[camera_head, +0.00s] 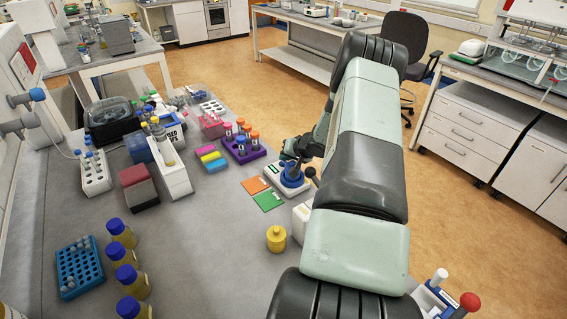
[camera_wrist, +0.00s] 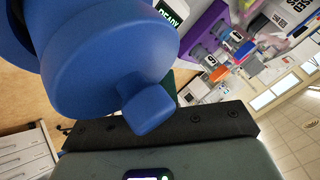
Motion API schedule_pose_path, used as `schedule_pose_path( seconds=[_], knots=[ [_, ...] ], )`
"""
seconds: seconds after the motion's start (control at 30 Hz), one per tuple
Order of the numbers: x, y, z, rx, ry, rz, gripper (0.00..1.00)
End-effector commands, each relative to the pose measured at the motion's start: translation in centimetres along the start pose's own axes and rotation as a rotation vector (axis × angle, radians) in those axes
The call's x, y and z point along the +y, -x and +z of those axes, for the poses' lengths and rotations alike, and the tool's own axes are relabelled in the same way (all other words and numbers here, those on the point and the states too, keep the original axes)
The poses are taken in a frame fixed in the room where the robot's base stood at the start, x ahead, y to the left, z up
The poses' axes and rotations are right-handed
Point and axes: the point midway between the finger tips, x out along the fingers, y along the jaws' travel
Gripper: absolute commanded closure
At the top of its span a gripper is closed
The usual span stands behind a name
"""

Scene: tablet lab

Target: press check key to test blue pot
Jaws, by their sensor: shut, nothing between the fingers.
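The blue pot (camera_head: 291,179) sits on a small white tester (camera_head: 277,188) near the table's right edge. In the wrist view the blue pot (camera_wrist: 105,60) is very close and fills the upper left, with its small knob toward the lower right. A display reading READY (camera_wrist: 172,9) shows just behind it. My gripper (camera_head: 295,166) is shut and empty, right at the pot in the head view; whether it touches the pot or the tester I cannot tell. The check key cannot be made out in either view.
An orange card (camera_head: 255,185) and a green card (camera_head: 268,201) lie left of the tester. A yellow pot (camera_head: 277,239) stands nearer, beside a white box (camera_head: 301,222). A purple rack (camera_head: 240,151) stands behind. The grey table left of the cards is clear.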

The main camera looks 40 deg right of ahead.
Motion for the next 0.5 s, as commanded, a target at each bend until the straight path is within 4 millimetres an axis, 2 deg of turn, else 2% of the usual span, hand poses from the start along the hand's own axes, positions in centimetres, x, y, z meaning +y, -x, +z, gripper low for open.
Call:
schedule_pose_path(
  seconds=[0.5],
  knots=[
    [0.31, -0.48, 0.39, -0.001, 0.0, 0.0, 1.0]
  ],
)
